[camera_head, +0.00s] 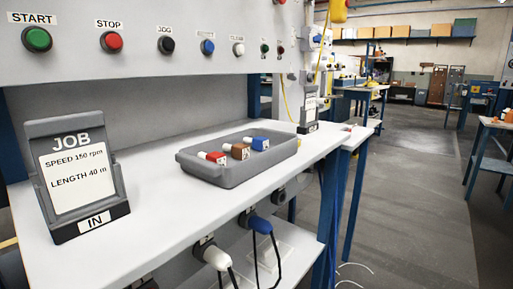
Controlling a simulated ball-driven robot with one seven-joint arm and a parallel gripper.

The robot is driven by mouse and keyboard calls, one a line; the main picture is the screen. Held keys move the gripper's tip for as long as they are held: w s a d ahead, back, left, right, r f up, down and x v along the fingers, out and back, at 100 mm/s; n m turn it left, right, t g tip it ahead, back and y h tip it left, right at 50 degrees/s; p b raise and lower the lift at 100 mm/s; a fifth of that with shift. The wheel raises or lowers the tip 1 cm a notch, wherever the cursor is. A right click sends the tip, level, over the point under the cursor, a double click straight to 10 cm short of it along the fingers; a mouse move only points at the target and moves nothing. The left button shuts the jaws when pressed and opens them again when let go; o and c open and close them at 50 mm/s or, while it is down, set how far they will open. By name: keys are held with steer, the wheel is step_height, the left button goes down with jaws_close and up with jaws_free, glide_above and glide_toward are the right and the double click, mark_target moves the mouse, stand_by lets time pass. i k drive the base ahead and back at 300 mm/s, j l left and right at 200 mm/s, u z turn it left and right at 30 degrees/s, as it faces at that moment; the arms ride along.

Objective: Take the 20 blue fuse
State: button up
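A blue fuse (259,143) with a white end lies in a grey tray (232,179) on the white bench. It is the farthest right of three fuses in the tray. A brown fuse (239,151) lies beside it, and a red fuse (216,158) lies farther left. The fuses carry small white labels, too small to read for certain. My gripper is not in view.
A JOB sign (77,170) stands at the left of the bench (170,222). A button panel (180,50) overhangs the back. Plugs with cables, one white (217,257) and one blue (261,225), stick out below the front edge. The floor (420,200) at right is clear.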

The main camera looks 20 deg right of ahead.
mark_target(259, 143)
steer(key=i+l, duration=0.25)
steer(key=l, duration=0.25)
steer(key=i+l+z, duration=0.15)
steer(key=i+l, duration=0.15)
steer(key=l, duration=0.15)
